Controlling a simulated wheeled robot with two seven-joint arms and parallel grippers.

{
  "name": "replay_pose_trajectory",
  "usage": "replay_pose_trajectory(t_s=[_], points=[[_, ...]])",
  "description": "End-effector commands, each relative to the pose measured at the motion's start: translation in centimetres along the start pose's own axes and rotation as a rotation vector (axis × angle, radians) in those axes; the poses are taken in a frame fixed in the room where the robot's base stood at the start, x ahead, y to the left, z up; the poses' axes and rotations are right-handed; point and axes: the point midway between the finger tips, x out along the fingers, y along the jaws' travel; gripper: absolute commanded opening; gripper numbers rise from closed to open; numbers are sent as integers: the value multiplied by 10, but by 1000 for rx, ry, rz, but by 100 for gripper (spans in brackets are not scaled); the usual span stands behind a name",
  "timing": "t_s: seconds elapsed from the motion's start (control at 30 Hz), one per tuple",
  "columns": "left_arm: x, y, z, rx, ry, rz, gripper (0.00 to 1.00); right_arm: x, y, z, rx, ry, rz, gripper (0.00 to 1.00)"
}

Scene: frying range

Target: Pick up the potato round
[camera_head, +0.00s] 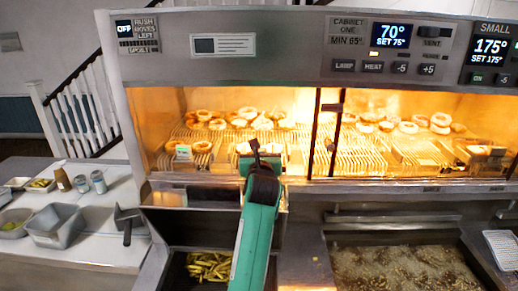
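Several golden ring-shaped pieces (240,120) lie on the wire racks in the lit cabinet. I cannot tell which piece is the potato round. A teal arm reaches up from the bottom middle, leaning slightly right, and appears to be my left one. Its dark gripper (256,150) is at the cabinet opening, in front of the rack and below the rear rings. The fingers are small and seen from behind, so I cannot tell whether they are open or hold anything. The arm hides part of the rack. My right gripper is not in view.
A dark upright post (325,135) divides the cabinet opening to the right of the gripper. Below are a bin of fries (209,265) and a bubbling fryer vat (400,268). The left counter (95,240) holds metal tubs and shakers.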

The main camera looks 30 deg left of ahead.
Motion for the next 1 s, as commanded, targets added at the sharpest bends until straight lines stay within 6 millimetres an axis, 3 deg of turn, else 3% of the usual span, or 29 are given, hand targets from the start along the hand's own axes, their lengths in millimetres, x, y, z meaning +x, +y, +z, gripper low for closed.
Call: replay_pose_trajectory(t_s=[0.17,0.43,0.47,0.7,1.0], points=[[19,0,2,1,1,1,69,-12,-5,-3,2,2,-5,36],[22,0,0,0,0,0,69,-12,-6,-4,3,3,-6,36],[22,0,0,0,0,0,67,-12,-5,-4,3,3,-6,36],[22,0,0,1,0,0,22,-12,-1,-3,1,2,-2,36],[22,0,3,0,-2,1,21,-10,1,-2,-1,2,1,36]])
